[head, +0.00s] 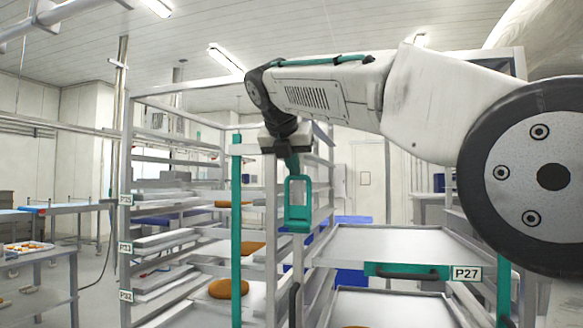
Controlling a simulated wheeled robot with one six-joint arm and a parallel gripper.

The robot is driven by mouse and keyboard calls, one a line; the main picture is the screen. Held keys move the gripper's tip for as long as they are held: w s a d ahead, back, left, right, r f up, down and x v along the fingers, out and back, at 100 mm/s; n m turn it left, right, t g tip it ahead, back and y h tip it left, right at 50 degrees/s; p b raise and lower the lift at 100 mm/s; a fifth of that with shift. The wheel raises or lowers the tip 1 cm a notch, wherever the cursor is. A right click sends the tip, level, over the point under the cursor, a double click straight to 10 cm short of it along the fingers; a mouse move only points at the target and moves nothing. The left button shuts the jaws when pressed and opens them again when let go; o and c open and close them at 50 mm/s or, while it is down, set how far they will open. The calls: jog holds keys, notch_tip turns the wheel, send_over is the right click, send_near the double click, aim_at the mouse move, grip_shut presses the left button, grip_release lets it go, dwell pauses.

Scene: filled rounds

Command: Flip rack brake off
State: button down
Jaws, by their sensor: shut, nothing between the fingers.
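My gripper (297,214) hangs from my dark wrist in the middle of the head view. Its teal fingers point down and are shut on nothing. It is in front of the uprights of a tall metal rack (128,215) with teal posts and labelled shelves. A nearer rack with trays (395,243) stands at the lower right. It carries the label P27 (467,273) beside a dark handle on a teal plate (408,271). A dark upright bar (294,305) shows below my gripper. I cannot make out a brake on either rack; the wheels and floor-level parts are out of view.
Brown round loaves (229,289) lie on the tall rack's shelves. A side table with a tray (28,248) stands at the far left, near a blue-edged conveyor (62,208). Blue crates (352,220) are behind the racks. Open floor shows at left.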

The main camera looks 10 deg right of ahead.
jog(key=v, duration=1.2)
jog(key=shift+r, duration=0.3)
jog(key=shift+d, duration=0.15)
